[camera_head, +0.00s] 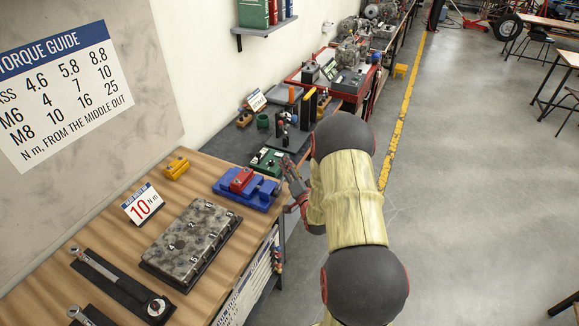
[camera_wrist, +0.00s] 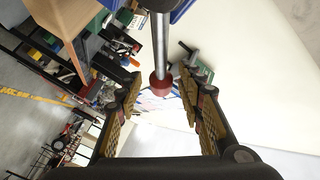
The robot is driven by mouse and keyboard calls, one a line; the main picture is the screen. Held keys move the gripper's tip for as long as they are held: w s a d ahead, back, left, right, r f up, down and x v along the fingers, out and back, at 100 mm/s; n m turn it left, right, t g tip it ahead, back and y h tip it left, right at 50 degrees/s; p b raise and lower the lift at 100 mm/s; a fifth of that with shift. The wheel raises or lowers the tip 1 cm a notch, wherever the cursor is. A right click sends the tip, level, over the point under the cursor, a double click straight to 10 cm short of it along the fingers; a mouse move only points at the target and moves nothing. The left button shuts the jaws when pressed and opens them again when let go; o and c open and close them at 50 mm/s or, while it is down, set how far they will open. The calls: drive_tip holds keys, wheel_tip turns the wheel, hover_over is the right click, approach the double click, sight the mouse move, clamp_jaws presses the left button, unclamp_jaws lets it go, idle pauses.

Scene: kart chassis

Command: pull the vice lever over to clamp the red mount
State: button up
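The blue vice (camera_head: 258,197) sits on the wooden bench near its right edge, with the red mount (camera_head: 242,179) in it. In the wrist view, the vice lever (camera_wrist: 160,45) is a silver rod with a red knob (camera_wrist: 161,85) at its end. My gripper (camera_wrist: 161,82) is open, with one finger on each side of the knob; a gap shows on both sides. In the head view, my gripper (camera_head: 296,183) is just right of the vice, and I cannot make out the lever there.
A torque wrench (camera_head: 115,280) lies in front. A second bench with tools and a green block (camera_head: 267,161) stands behind.

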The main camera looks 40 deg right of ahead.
drive_tip(key=shift+w+d, duration=0.1)
drive_tip(key=shift+w, duration=0.1)
drive_tip(key=shift+c, duration=0.6)
drive_tip(key=c, duration=0.8)
clamp_jaws()
